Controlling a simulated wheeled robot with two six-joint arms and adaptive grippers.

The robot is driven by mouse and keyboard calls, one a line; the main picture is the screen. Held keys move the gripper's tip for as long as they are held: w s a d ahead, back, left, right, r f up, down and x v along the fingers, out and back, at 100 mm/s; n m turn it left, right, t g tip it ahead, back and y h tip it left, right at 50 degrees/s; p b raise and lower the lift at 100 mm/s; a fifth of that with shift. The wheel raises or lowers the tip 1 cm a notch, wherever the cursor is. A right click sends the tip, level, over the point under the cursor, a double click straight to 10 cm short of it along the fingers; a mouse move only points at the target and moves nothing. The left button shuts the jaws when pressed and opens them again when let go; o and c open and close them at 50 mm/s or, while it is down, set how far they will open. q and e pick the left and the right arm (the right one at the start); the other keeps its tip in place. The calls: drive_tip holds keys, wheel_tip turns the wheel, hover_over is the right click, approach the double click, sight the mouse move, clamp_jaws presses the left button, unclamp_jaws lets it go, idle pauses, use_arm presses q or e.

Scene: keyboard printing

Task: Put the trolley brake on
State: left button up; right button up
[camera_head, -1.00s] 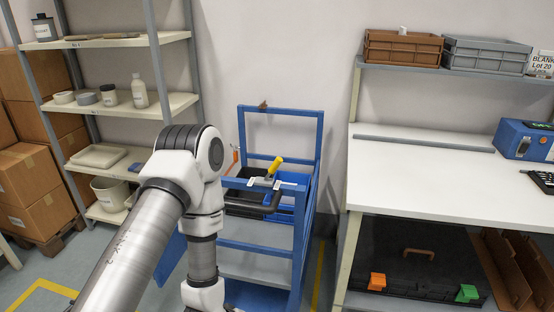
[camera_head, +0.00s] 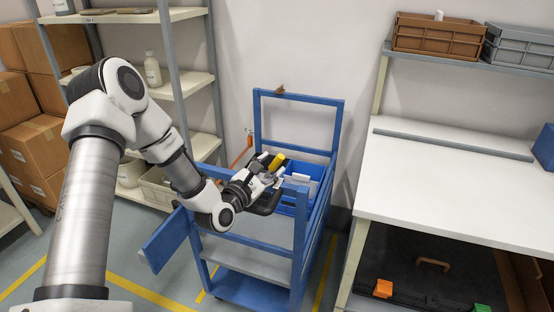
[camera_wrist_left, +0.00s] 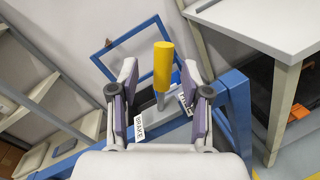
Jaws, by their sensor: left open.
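The blue trolley (camera_head: 303,235) stands between the shelf rack and the white bench. A brake lever with a yellow grip (camera_head: 277,161) rises from its top near side. In the left wrist view the yellow grip (camera_wrist_left: 163,66) stands up on a grey stem, with a white BRAKE label (camera_wrist_left: 139,128) at its left. A second label is partly hidden by a finger. My left gripper (camera_head: 266,171) is open, its two fingers on either side of the lever with gaps showing; I see no contact. My right gripper is not in view.
A blue bin (camera_head: 300,172) sits in the trolley top. An open blue panel (camera_head: 166,240) sticks out at the trolley's left. The white bench (camera_head: 450,190) stands close on the right, the shelf rack (camera_head: 186,84) behind left. Yellow lines mark the floor.

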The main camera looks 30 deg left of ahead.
sight(275, 163)
use_arm(q)
drive_tip(key=w, duration=0.4)
drive_tip(key=shift+f, duration=0.4)
drive_tip(key=shift+s+r, duration=0.1)
drive_tip(key=shift+s, duration=0.05)
drive_tip(key=shift+s+r, duration=0.1)
drive_tip(key=shift+s, duration=0.05)
drive_tip(key=c, duration=0.4)
clamp_jaws()
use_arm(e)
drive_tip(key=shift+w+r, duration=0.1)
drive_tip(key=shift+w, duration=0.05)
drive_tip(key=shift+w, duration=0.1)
